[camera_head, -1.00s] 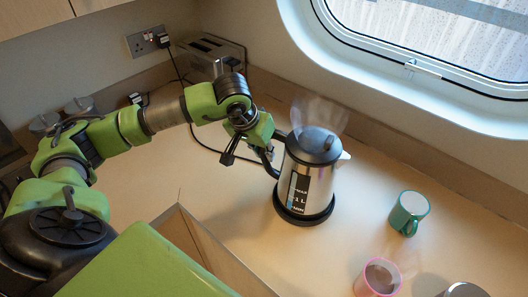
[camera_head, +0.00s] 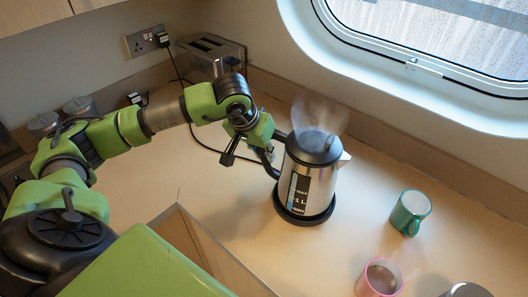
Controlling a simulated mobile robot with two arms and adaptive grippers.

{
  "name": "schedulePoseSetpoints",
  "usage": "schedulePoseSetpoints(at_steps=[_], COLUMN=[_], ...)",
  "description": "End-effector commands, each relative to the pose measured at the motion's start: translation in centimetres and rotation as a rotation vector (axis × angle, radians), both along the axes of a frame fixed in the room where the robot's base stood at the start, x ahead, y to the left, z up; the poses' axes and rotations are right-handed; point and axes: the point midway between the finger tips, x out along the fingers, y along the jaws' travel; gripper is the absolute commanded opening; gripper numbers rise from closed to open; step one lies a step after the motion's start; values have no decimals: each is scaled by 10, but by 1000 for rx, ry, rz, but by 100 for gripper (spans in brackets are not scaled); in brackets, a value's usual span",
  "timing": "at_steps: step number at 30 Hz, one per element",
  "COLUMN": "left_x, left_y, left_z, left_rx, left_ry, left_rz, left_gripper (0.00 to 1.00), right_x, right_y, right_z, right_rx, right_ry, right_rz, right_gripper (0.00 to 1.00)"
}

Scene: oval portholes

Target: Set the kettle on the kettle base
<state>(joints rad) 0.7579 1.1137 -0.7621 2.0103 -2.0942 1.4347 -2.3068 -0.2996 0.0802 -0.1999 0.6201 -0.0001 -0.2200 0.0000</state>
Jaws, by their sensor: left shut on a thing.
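A steel kettle (camera_head: 318,178) with a dark lid stands upright on the counter at mid picture, with steam above it and its spout pointing right. A black round kettle base (camera_head: 304,218) shows as a dark ring at its bottom. The kettle looks seated on it, but I cannot tell whether a thin gap remains. My left gripper (camera_head: 268,150) is at the kettle's left side, shut on its black handle. The arm partly hides the handle. My right gripper is not in view.
A green mug (camera_head: 410,213) stands right of the kettle, and a pink mug (camera_head: 380,278) stands nearer the front. A round metal item (camera_head: 466,290) is cut off at the bottom edge. A toaster (camera_head: 212,58) stands at the back by the wall socket (camera_head: 147,41). A cable runs across the counter.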

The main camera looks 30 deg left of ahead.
Motion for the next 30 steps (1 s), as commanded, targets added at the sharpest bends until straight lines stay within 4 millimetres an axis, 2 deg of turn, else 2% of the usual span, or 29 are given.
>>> schedulePoseSetpoints(at_steps=[13, 14, 23, 30], left_x=[3, 3, -2, -6], left_y=[-1, -1, 1, 1], left_z=[-3, -2, -9, 8], left_rx=[-6, -6, 4, 2], left_ry=[-12, -12, 7, 1], left_rz=[1, 1, -1, 0], left_gripper=[0, 24, 24, 24], right_x=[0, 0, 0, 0], right_y=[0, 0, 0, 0], right_z=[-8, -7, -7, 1], right_rx=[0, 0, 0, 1], right_ry=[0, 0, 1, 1], right_rz=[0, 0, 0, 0], right_gripper=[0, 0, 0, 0])
